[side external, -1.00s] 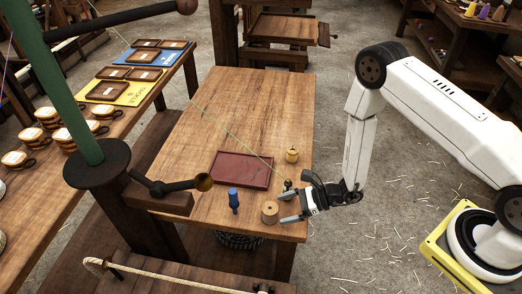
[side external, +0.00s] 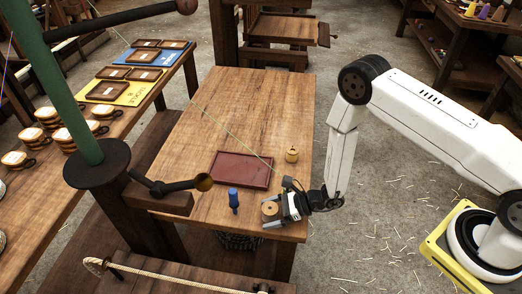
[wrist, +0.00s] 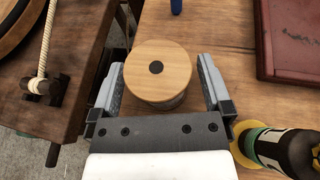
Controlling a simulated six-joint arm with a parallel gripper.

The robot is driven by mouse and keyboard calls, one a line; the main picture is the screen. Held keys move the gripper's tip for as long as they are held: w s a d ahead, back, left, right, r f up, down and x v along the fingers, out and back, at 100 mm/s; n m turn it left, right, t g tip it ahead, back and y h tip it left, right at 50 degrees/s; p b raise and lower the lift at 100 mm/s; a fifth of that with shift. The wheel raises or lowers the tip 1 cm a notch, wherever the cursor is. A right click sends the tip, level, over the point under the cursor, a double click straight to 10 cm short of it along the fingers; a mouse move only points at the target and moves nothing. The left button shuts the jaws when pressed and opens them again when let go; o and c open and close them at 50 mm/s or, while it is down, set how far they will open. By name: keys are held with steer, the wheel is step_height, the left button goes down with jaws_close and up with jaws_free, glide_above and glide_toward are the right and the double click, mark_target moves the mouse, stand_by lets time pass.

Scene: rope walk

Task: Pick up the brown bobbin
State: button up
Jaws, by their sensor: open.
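The brown bobbin (side external: 270,208) stands upright near the table's front right corner. In the wrist view the bobbin (wrist: 158,73) shows its round light wood top with a dark centre hole. My gripper (side external: 276,213) is open and low at the table, with one finger on each side of the bobbin. In the wrist view my gripper (wrist: 162,80) has the bobbin between its fingers, with a visible gap at each side near the fingertips. Most of the bobbin's body is hidden under its top and behind my gripper.
A dark red tray (side external: 241,170) lies left of my gripper on the wooden table (side external: 250,105). A blue peg-like object (side external: 234,198) stands close left of the bobbin. A yellow bobbin-like object (side external: 292,155) stands behind. The table's far half is clear.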

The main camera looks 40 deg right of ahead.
steer(key=c, duration=1.3)
steer(key=shift+r, duration=0.1)
steer(key=shift+w+r, duration=0.1)
steer(key=shift+r, duration=0.9)
steer(key=s+d+r, duration=0.1)
steer(key=s+r, duration=0.4)
steer(key=r, duration=0.2)
steer(key=shift+s+d+r, duration=0.15)
steer(key=shift+s+d, duration=0.1)
steer(key=shift+d, duration=0.1)
steer(key=s+d+r, duration=0.1)
steer(key=s, duration=0.1)
steer(key=s+r, duration=0.1)
steer(key=s, duration=0.2)
steer(key=s+d+r, duration=0.1)
steer(key=s, duration=0.2)
steer(key=shift+d+r, duration=0.25)
steer(key=shift+d, duration=0.05)
